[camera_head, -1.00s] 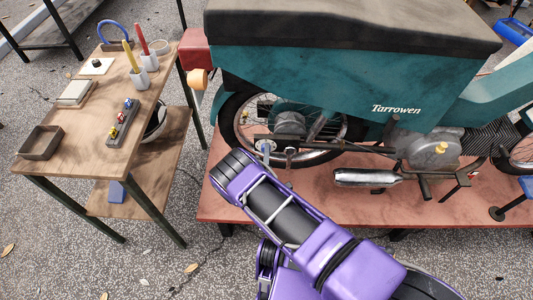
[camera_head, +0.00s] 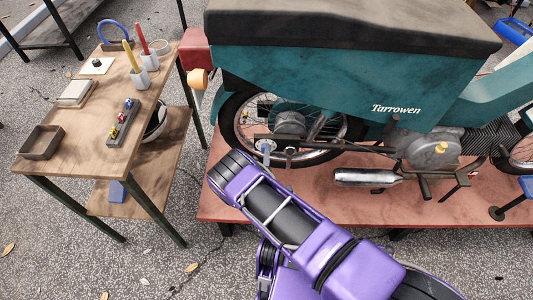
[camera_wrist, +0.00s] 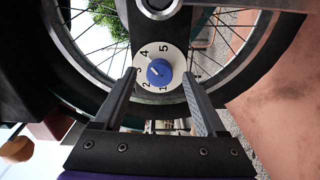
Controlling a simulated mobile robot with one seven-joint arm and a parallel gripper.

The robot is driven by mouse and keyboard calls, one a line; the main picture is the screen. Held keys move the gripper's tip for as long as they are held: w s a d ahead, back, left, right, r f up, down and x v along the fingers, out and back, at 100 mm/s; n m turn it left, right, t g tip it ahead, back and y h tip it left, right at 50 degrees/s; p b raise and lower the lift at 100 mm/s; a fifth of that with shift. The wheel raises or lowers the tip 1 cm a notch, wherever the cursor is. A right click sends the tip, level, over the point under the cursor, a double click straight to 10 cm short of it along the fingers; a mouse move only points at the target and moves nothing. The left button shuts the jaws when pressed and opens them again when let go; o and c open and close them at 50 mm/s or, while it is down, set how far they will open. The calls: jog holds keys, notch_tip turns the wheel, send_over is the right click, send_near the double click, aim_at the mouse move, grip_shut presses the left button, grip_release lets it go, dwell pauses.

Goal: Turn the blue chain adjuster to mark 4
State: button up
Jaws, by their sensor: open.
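The blue chain adjuster (camera_wrist: 159,71) is a round knob at the centre of a white dial plate with black numerals 1 to 5, in the wrist view. A pale pointer line on the knob appears to aim up and left, between the numerals 3 and 4; its exact setting is hard to tell. My gripper (camera_wrist: 160,98) is open, with one finger on each side of the dial and the knob between and beyond them. I cannot tell whether the fingers touch anything.
The teal motorbike (camera_head: 330,85) stands on a reddish platform (camera_head: 420,208). The spoked rear wheel (camera_wrist: 82,42) and a dark frame bar surround the dial. A wooden table (camera_head: 92,130) with several small items stands to the left.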

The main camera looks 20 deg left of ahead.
jog(key=v, duration=1.6)
jog(key=shift+p, duration=0.45)
jog(key=shift+d+r, duration=0.1)
